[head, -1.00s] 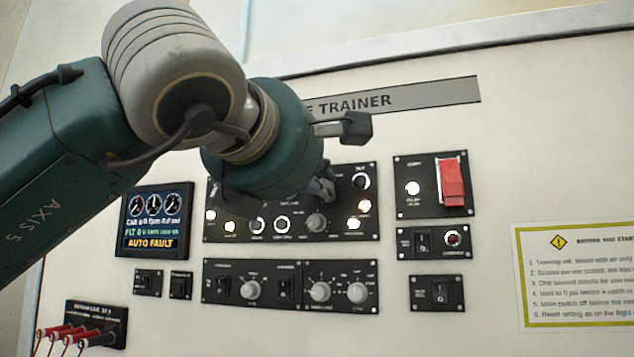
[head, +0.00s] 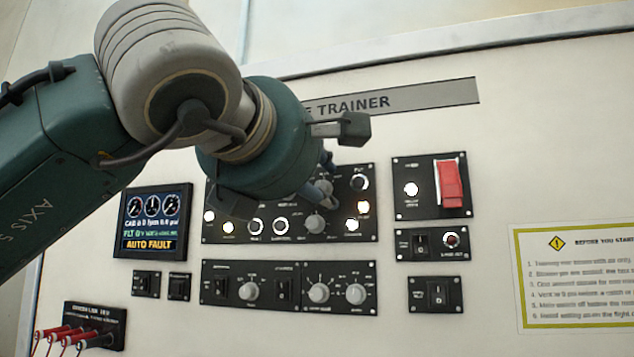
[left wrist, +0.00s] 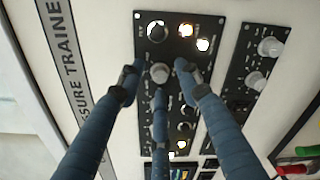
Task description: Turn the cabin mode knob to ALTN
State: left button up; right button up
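My left gripper (head: 325,182) is in front of the upper black panel (head: 370,235), with its blue fingers reaching toward it. In the left wrist view the three fingers of the gripper (left wrist: 158,78) are spread around a grey round knob (left wrist: 160,73), with gaps visible at the sides; contact cannot be told. A second grey knob (head: 315,223) sits just below the fingertips in the head view. The small labels are too blurred to read, so I cannot confirm which knob is cabin mode. My right gripper is not in view.
A red guarded switch (head: 451,185) is to the right. A lower panel (head: 335,305) has several grey knobs. A screen (head: 155,222) reading AUTO FAULT and red-ended leads (head: 62,335) are at left. A notice (head: 575,275) is at far right.

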pick_arm(q)
jog(key=v, duration=1.1)
jog(key=shift+s, duration=0.35)
jog(key=shift+r, duration=0.1)
